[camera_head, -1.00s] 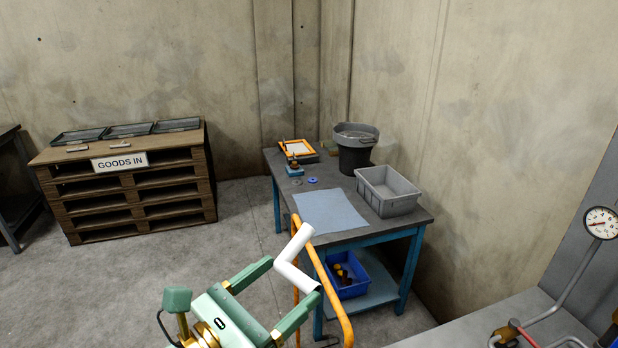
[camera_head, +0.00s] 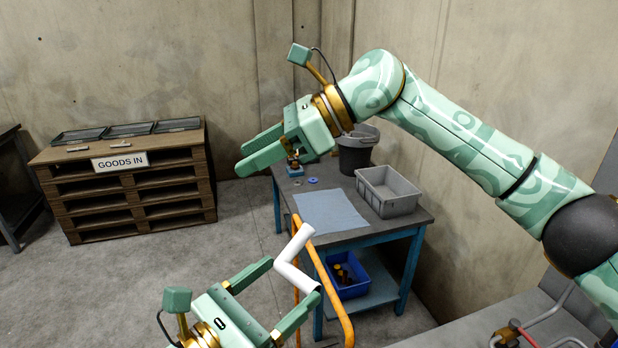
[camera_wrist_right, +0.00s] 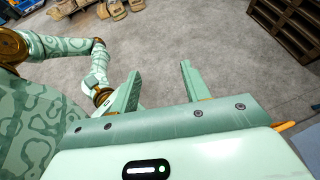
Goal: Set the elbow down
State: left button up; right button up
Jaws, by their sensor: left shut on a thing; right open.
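The elbow is a white bent pipe (camera_head: 298,243) at the lower middle of the head view. My left gripper (camera_head: 294,277) is shut on its lower part, and the bent upper end sticks up past the fingers. It is held in front of the workbench (camera_head: 365,234), which has a blue-grey mat (camera_head: 330,211) on top. My right gripper (camera_head: 243,158) is open and empty, higher up and left of the bench in the picture. Its arm crosses in front of the back of the bench. In the right wrist view its two fingers (camera_wrist_right: 160,69) are apart with only floor between them.
A grey bin (camera_head: 388,191), a dark bucket (camera_head: 355,155) and small parts stand on the bench around the mat. The mat looks clear. A blue crate (camera_head: 347,288) sits on the lower shelf. An orange rail (camera_head: 331,275) rises close to the elbow. A pallet stack (camera_head: 130,200) stands left.

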pick_arm(q)
jog(key=shift+d, duration=0.15)
pick_arm(e)
jog(key=s+d+r+n+t+h, duration=0.2)
jog(key=s+d+r+n+h, duration=0.2)
jog(key=h, duration=0.1)
pick_arm(q)
jog(key=shift+d, duration=0.1)
jog(key=shift+a, duration=0.2)
jog(key=shift+w, duration=0.1)
pick_arm(e)
jog(key=n+t+h, duration=0.1)
jog(key=n+h, duration=0.4)
jog(key=n, duration=0.1)
send_near(298, 236)
pick_arm(q)
jog(key=shift+d, duration=0.1)
pick_arm(e)
jog(key=x, duration=1.1)
jog(key=shift+f, duration=0.15)
grip_shut()
pick_arm(q)
jog(key=o, duration=1.1)
jog(key=shift+c, duration=0.2)
